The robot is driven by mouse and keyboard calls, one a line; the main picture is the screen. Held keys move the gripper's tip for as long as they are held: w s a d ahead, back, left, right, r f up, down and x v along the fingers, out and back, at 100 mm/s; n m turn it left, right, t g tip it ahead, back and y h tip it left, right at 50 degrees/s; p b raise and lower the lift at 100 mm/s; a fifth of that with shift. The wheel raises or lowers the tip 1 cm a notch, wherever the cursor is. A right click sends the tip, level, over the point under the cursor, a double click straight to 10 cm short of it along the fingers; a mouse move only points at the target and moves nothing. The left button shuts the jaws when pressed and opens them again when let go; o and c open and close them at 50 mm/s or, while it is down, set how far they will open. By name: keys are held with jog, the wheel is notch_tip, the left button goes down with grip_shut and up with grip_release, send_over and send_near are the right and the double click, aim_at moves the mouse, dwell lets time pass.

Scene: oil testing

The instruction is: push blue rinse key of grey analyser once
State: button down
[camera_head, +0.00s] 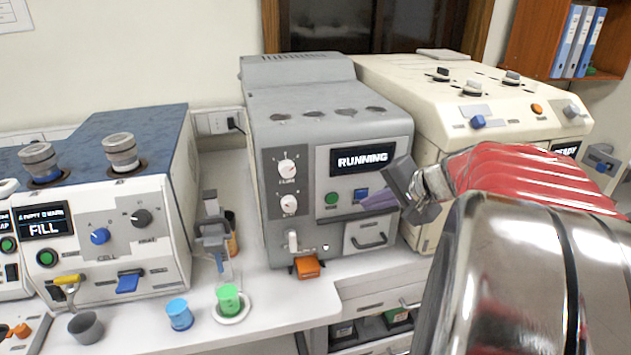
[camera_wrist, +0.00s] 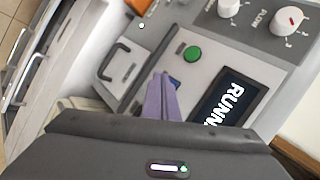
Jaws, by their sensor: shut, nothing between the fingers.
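The grey analyser (camera_head: 335,260) stands on the bench in the middle of the head view. Its display (camera_head: 362,158) reads RUNNING. The blue rinse key (camera_head: 360,194) is on its front panel below the display, right of a green button (camera_head: 331,199). My gripper (camera_head: 364,203) is shut and empty, its purple fingertips just below and right of the blue key. In the wrist view the gripper (camera_wrist: 162,76) covers most of the key; only a blue sliver (camera_wrist: 174,83) shows beside the fingertips. I cannot tell whether they touch it.
A drawer with a black handle (camera_head: 370,240) is below the key. A white dial (camera_head: 288,203) and an orange block (camera_head: 307,267) are on the analyser's left side. A cream machine (camera_head: 450,85) stands close on the right. Blue (camera_head: 179,314) and green (camera_head: 229,299) cups stand on the bench.

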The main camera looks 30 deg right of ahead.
jog(key=s, duration=0.2)
jog(key=s+a, duration=0.1)
jog(key=s, duration=0.1)
jog(key=shift+s+a, duration=0.2)
jog(key=shift+s, duration=0.2)
dwell(0.8)
